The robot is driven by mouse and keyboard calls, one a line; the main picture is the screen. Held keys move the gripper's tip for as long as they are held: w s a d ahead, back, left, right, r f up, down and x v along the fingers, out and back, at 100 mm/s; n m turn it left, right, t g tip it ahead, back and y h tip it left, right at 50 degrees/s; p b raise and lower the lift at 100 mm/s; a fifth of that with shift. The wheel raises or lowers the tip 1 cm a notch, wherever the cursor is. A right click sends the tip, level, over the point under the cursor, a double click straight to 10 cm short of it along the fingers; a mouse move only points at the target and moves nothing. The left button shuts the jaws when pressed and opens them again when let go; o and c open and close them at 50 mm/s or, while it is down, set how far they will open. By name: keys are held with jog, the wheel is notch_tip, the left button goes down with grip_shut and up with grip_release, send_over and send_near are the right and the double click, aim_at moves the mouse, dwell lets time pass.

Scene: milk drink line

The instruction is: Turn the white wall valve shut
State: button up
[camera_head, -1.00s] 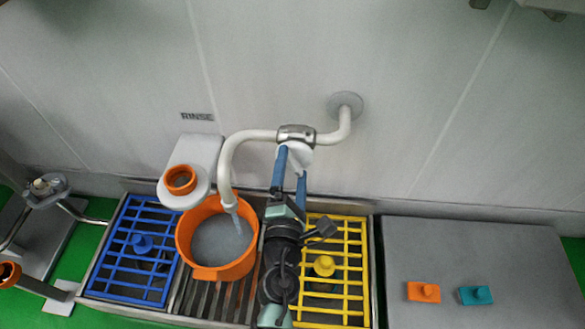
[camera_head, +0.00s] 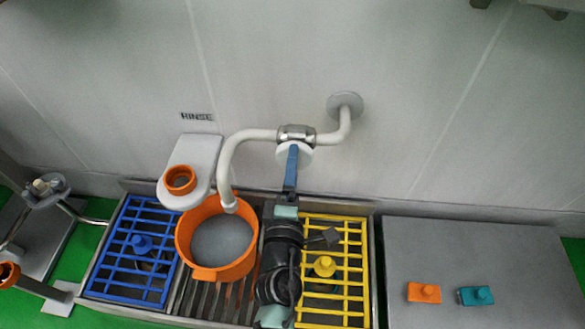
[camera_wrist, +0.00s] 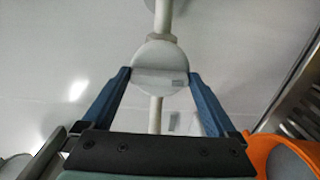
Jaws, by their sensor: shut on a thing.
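The white wall valve (camera_head: 306,154) sits under the metal collar (camera_head: 296,131) on the white pipe. In the wrist view its round white knob (camera_wrist: 160,62) lies between my two blue fingers. My gripper (camera_head: 292,152) is shut on this knob, and it also shows in the wrist view (camera_wrist: 160,76). In the head view the fingers line up one behind the other and partly hide the knob. The pipe's spout (camera_head: 229,207) ends over an orange pot (camera_head: 218,271) holding greyish liquid. No stream shows under the spout.
A blue rack (camera_head: 128,267) lies left of the pot and a yellow rack (camera_head: 340,290) right of my arm. A white bracket (camera_head: 200,155) holds an orange ring (camera_head: 180,179). A grey table (camera_head: 460,255) at right carries orange (camera_head: 424,293) and teal (camera_head: 475,296) pieces.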

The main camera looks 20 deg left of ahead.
dwell(0.3)
jog(key=o, duration=1)
jog(key=shift+s, duration=0.1)
jog(key=v, duration=1.2)
jog(key=shift+s+b, duration=0.4)
jog(key=shift+b, duration=0.05)
jog(key=shift+d, duration=0.2)
